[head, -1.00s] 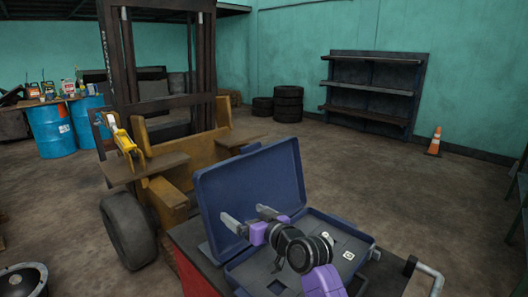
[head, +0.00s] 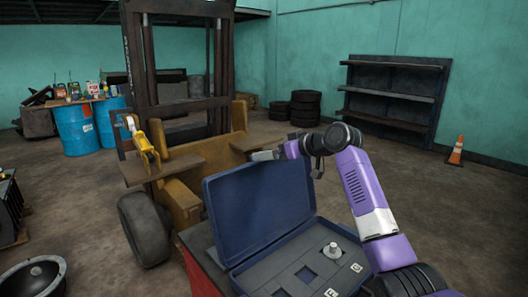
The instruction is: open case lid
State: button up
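The blue case (head: 306,258) stands on a red cart in front of me. Its lid (head: 259,204) is raised and leans back, so the inside shows. A grey insert with square cut-outs lies in the case, and a pale round knob-like part (head: 332,251) sits in it. My gripper (head: 262,155) is above and behind the lid's top right corner, apart from the lid as far as I can see. Its fingers are small and partly hidden by my arm, so their opening cannot be made out.
A forklift (head: 190,150) with a yellow body stands behind the case, with a yellow tool (head: 143,146) on its left plate. Blue barrels (head: 76,128), stacked tires (head: 304,109), a shelf (head: 393,96) and an orange cone (head: 456,151) stand farther back. Open floor lies to the right.

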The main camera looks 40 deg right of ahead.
jog(key=shift+p+x, duration=0.5)
jog(key=shift+x, duration=2.05)
